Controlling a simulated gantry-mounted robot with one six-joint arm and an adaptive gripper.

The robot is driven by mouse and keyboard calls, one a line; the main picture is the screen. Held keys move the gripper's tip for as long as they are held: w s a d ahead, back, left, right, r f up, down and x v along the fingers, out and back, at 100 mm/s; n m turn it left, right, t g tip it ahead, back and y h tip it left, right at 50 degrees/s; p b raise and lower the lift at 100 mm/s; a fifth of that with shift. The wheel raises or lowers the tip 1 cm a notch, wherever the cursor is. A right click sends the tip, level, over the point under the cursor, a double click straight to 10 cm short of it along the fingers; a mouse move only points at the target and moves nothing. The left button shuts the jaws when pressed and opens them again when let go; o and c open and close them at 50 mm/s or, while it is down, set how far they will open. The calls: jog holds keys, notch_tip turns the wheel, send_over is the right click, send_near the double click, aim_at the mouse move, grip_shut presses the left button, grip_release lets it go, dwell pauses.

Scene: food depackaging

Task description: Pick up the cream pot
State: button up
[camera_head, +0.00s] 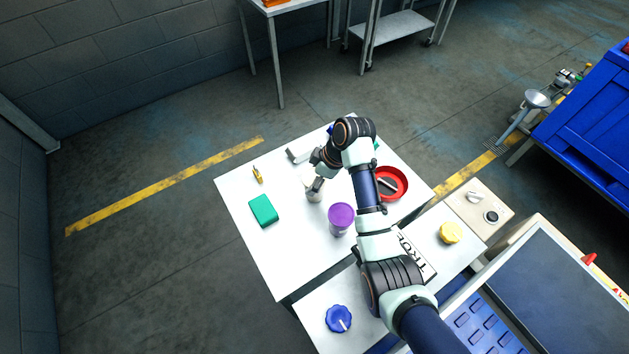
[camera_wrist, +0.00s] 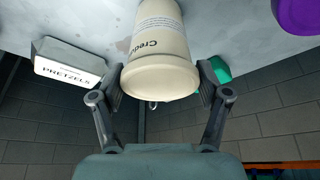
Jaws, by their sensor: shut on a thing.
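The cream pot (camera_wrist: 160,45) is a beige, tapered tub with partly readable "Crea" lettering in the wrist view. My gripper (camera_wrist: 160,82) has one finger on each side of the pot near its wider end and is shut on it. In the head view my gripper (camera_head: 317,184) is over the white table, and the pot (camera_head: 313,195) shows just below it, partly hidden by the fingers. I cannot tell whether the pot touches the table.
A purple-lidded jar (camera_head: 341,217) stands close to the pot. A green box (camera_head: 263,210) lies to the left, and a red bowl (camera_head: 404,180) is right of my arm. A pretzels box (camera_wrist: 68,62) shows in the wrist view. The table's left front is clear.

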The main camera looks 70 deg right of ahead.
notch_tip(320, 180, up, 20)
jog(key=p, duration=1)
jog(key=shift+f, duration=0.2)
